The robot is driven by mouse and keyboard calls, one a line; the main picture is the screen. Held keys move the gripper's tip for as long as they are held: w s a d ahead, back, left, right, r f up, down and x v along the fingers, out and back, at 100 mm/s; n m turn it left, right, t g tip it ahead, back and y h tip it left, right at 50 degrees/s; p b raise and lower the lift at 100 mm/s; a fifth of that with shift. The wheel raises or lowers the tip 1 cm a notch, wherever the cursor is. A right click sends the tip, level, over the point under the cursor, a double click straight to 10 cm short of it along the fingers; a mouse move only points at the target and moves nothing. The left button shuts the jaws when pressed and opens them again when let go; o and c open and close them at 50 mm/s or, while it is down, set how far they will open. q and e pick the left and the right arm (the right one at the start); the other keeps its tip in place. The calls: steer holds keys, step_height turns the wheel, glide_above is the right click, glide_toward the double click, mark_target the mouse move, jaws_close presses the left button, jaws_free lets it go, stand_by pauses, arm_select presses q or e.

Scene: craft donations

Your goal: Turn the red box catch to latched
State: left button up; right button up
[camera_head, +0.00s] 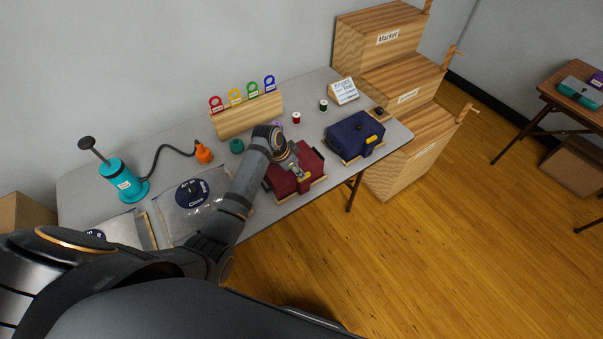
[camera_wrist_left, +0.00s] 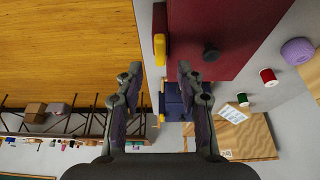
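The red box (camera_head: 312,168) sits near the table's front edge, on a light wooden base. In the left wrist view the red box (camera_wrist_left: 230,18) fills the upper middle, with a dark round knob (camera_wrist_left: 211,54) on it. Its yellow catch (camera_wrist_left: 161,45) is at the box's edge, with a short part sticking out to the side. I cannot tell whether it is latched. My left gripper (camera_head: 298,171) is above the red box and hides part of it. In the wrist view the left gripper (camera_wrist_left: 160,76) is open and empty, the catch just beyond its fingertips. My right gripper is not in view.
A blue box (camera_head: 352,134) with a yellow catch stands to the right. Thread spools (camera_head: 297,118), a wooden rack (camera_head: 247,114) with coloured tags and a teal pump (camera_head: 124,184) stand behind or left. A clear bag (camera_head: 190,205) lies left of the arm. Floor is free in front.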

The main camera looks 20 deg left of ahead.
arm_select(q)
steer(key=x, duration=0.5)
steer(key=shift+w+f, duration=0.1)
steer(key=shift+f, duration=0.2)
steer(key=shift+c, duration=0.3)
jaws_close()
